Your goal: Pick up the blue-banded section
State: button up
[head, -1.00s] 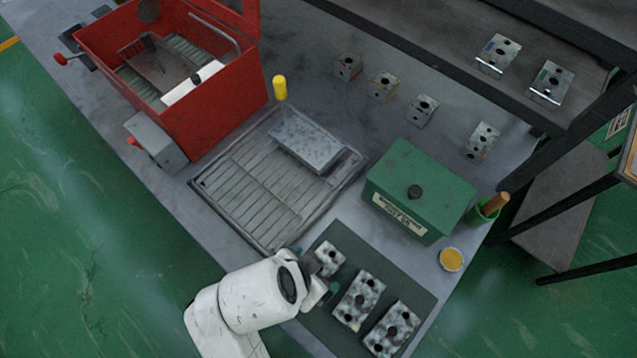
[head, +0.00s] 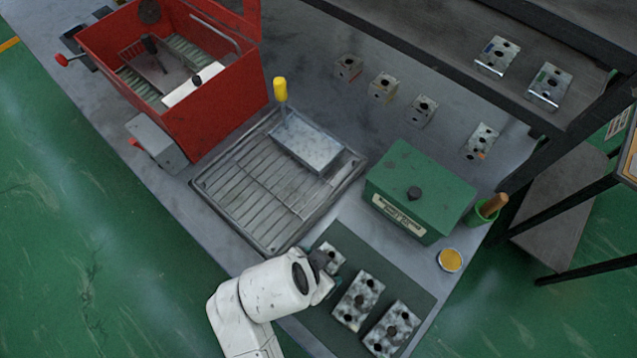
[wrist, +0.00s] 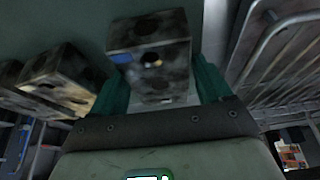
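A grey valve block with a small blue mark (head: 497,57) lies on the raised dark shelf at the top right of the head view, far from my gripper. My gripper (head: 324,275) is at the front edge of the dark mat, beside the nearest speckled block (head: 333,257). In the wrist view my gripper (wrist: 168,90) has its teal fingers spread on either side of a speckled block (wrist: 150,50) with dark holes.
Two more speckled blocks (head: 358,300) (head: 393,329) lie on the mat (head: 410,275). A green box (head: 420,185), a ribbed tray (head: 250,195) and a red bin (head: 215,115) stand on the bench. A green-marked block (head: 549,87) shares the shelf. Several small blocks (head: 383,87) sit below it.

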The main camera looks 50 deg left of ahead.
jog(key=c, duration=1)
jog(key=shift+c, duration=0.5)
jog(key=shift+r, duration=0.1)
